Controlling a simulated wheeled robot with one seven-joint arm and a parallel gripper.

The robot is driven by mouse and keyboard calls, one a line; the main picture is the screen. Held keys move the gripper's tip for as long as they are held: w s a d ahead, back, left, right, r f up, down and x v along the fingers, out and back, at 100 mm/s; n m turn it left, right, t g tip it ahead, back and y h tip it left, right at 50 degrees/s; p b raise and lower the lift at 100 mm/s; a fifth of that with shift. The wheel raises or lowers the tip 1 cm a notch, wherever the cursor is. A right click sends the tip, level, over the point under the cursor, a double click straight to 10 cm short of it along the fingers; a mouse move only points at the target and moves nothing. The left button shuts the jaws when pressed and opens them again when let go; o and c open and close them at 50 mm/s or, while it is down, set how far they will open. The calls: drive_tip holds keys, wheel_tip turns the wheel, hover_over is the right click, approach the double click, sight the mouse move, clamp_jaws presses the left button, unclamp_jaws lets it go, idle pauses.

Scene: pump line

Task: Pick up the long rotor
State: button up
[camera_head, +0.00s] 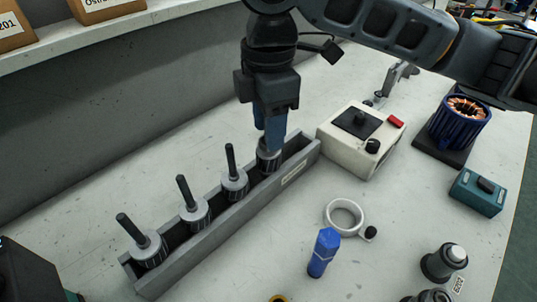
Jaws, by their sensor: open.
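A long grey rack (215,229) on the bench holds several rotors upright in a row. Three show their dark shafts: the near-left rotor (149,248), the second rotor (195,211) and the third rotor (235,184). The far rotor (268,160) sits at the rack's far right end, directly under my gripper. My gripper (270,143) points down with blue fingers around or just in front of that rotor's upper part, hiding its shaft. The jaws are open. I cannot tell contact, or which rotor is the long one, from this view.
A cream box with a black knob (350,150) stands close right of the rack. A grey wall and shelf (180,15) run behind the rack.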

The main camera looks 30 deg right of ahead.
drive_tip(key=shift+c, duration=0.3)
clamp_jaws()
drive_tip(key=shift+r, duration=0.1)
idle(0.9)
